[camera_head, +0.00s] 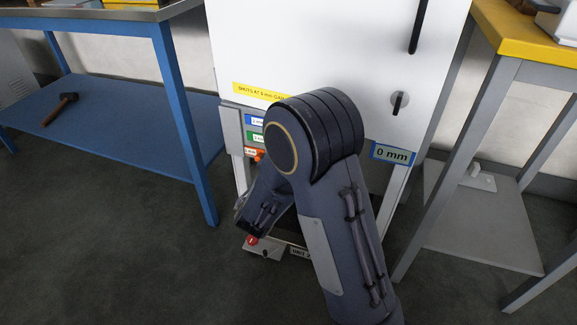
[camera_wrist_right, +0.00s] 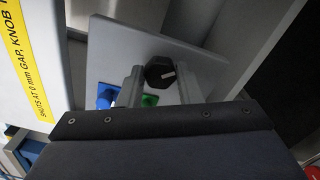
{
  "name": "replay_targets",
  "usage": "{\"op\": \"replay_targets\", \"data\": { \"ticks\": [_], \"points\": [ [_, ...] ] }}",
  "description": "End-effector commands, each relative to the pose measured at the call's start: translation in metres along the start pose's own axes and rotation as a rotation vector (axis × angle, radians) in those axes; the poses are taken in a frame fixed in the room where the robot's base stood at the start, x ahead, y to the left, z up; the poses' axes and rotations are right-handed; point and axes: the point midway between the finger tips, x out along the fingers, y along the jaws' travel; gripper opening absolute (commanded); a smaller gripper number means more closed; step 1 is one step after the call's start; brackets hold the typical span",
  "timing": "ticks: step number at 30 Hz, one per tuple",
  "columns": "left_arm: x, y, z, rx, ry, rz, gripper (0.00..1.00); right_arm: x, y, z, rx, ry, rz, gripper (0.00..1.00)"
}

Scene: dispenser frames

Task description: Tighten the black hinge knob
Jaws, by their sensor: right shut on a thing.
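In the head view my right arm covers the knob and the gripper's fingertips. The white door panel (camera_head: 300,40) bears a yellow label (camera_head: 258,93) about shutting at 0 mm gap, also seen in the wrist view (camera_wrist_right: 30,60). A blue sign (camera_head: 393,154) at the door's lower right reads 0 mm. My left gripper is not in view.
Blue (camera_wrist_right: 107,96) and green (camera_wrist_right: 149,100) parts lie below the knob. The door has a small latch (camera_head: 399,103) and a black handle (camera_head: 417,25). A blue bench (camera_head: 110,150) with a hammer (camera_head: 60,108) stands left, a yellow-topped table (camera_head: 520,35) right.

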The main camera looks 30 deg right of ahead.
Motion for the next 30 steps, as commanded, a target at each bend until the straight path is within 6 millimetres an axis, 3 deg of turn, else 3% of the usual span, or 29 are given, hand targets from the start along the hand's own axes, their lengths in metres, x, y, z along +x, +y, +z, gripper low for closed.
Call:
{"op": "replay_targets", "data": {
  "ticks": [1,9,21,30],
  "points": [
    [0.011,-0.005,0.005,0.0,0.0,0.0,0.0,-0.001,-0.006,-0.003,0.049,0.002,-0.002,0.09],
    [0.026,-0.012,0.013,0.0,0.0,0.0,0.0,0.0,-0.004,-0.001,0.298,0.001,-0.003,0.09],
    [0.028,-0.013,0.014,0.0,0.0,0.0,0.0,-0.001,-0.002,-0.001,0.58,0.002,-0.005,0.09],
    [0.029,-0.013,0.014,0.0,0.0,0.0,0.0,-0.001,-0.002,-0.001,0.673,0.001,-0.004,0.09]
  ]
}}
